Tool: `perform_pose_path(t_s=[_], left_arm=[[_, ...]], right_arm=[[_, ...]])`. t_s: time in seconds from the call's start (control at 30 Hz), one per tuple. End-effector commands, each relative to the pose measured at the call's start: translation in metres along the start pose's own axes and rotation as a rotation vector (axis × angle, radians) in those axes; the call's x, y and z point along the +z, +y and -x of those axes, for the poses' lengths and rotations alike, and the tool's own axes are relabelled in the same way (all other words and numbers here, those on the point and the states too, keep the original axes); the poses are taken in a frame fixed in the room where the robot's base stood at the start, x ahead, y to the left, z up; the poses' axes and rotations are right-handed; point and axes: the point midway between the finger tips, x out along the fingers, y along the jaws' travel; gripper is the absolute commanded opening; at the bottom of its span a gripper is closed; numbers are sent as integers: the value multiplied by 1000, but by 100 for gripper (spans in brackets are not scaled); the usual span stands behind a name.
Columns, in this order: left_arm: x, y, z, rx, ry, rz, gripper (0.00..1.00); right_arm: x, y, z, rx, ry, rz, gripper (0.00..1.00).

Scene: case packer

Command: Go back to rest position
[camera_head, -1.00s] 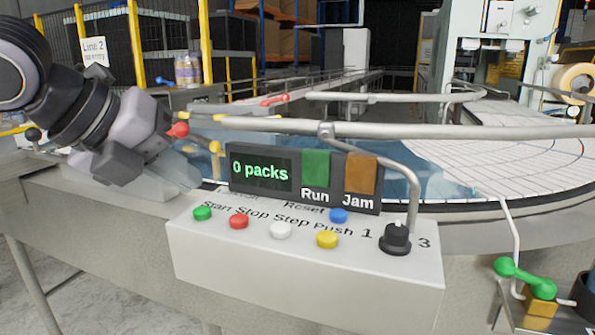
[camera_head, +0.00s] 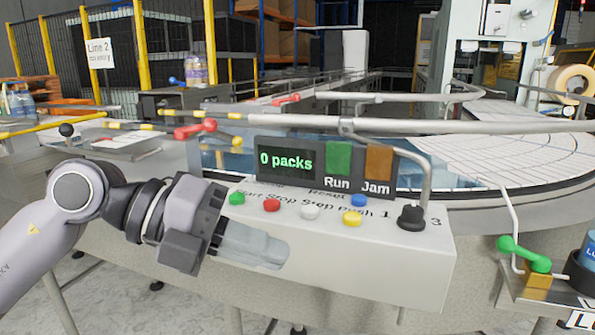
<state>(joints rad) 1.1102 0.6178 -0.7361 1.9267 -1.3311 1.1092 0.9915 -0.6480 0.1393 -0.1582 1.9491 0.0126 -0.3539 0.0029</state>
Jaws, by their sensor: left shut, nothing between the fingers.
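My left gripper (camera_head: 283,255) comes in from the lower left. Its jaws are shut with nothing between them. Its pale fingers overlap the left front face of the white control box (camera_head: 370,265) in the picture, below the green button (camera_head: 237,199) and the red button (camera_head: 271,205). I cannot tell whether the fingers touch the box. My right gripper is not in view.
The box also has white, yellow and blue buttons, a black knob (camera_head: 411,217) and a "0 packs" display (camera_head: 287,161). Behind it runs a railed conveyor (camera_head: 500,160). Grey floor shows at lower left.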

Motion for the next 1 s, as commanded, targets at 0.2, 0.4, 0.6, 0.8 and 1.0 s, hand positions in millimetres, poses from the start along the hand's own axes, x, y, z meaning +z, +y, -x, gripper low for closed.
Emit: perform_pose_path(t_s=[0.2,0.4,0.6,0.8,1.0], left_arm=[[-14,-4,-21,-399,65,183,0],[-3,10,-17,-725,-10,409,0],[18,58,-6,-973,-189,696,0],[26,144,2,-1112,-448,1028,0],[-1,256,1,-1117,-742,1396,0]], right_arm=[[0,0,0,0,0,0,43],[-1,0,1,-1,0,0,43],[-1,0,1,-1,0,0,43],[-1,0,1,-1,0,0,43],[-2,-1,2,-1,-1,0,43]])
